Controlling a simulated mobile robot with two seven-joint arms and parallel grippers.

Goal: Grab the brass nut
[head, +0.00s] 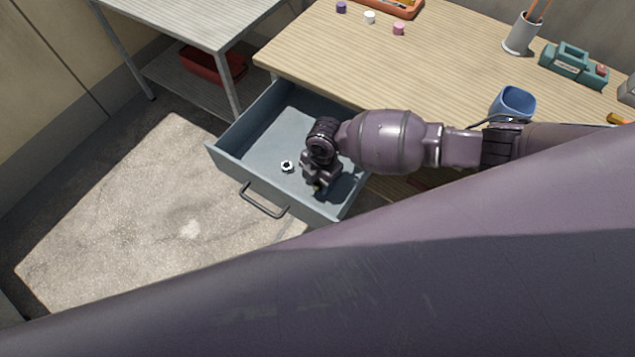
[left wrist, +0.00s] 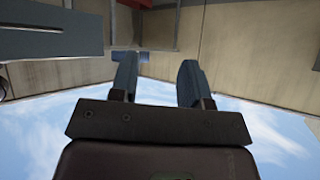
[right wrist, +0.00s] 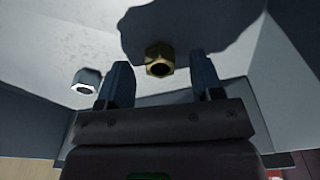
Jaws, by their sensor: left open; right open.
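The brass nut (right wrist: 159,59) lies on the drawer floor in the right wrist view, just ahead of and between the fingers of my right gripper (right wrist: 160,72). That gripper is open and empty, and its fingers do not grip the nut. In the head view my right gripper (head: 318,184) reaches down into the open drawer (head: 226,160) and largely hides what lies under it. A silvery nut (head: 287,166) lies left of it and also shows in the right wrist view (right wrist: 86,82). My left gripper (left wrist: 157,68) is open and empty, away from the drawer.
The drawer's front wall and handle (head: 264,203) stand close to my right gripper. The wooden bench (head: 430,70) above carries a blue cup (head: 513,103), a pen holder (head: 520,36), a teal device (head: 573,65) and small caps. A metal shelf (head: 205,20) stands left.

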